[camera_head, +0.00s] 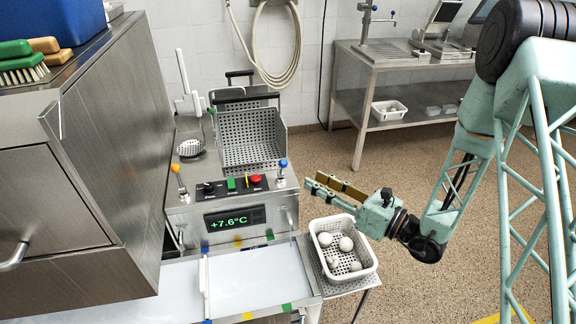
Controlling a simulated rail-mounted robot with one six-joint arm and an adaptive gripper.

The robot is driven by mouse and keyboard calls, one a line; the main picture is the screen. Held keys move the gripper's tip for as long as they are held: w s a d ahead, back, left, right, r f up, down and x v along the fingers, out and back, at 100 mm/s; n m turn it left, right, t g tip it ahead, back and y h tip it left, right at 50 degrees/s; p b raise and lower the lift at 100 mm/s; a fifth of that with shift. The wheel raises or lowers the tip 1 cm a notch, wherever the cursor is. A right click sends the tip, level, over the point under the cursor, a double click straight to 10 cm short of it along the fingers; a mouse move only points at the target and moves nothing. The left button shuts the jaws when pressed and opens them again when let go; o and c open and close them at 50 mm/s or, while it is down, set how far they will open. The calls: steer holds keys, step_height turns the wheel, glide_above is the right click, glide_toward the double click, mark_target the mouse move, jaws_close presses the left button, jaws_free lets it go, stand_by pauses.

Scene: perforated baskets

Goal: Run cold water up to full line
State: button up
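The control panel (212,202) has a lever with a blue knob (283,163) at its right end and a lever with an orange knob (175,168) at its left end. Its display (235,218) reads +7.6°C. Green (231,183) and red (255,179) buttons sit on top. Below is a basin (262,287) with a pale, flat surface inside; I cannot tell how much water it holds. Blue, yellow and green marks line its rims; no full line can be read. My gripper (313,181) is open and empty, right of the blue knob and apart from it.
A white perforated basket (363,277) with several pale balls stands on a side shelf below my gripper. A steel perforated basket (251,160) stands behind the panel. A large steel hood (118,130) stands left. A hose (262,75) hangs on the wall; a steel table (400,62) is behind.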

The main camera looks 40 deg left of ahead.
mark_target(284, 164)
steer(key=shift+a, duration=0.15)
steer(key=shift+w+a+b, duration=0.2)
steer(key=shift+a+b, duration=0.45)
steer(key=shift+a, duration=2.7)
steer(key=shift+w+a+b, duration=0.2)
steer(key=shift+a+b, duration=0.45)
steer(key=shift+a, duration=2.7)
jaws_close()
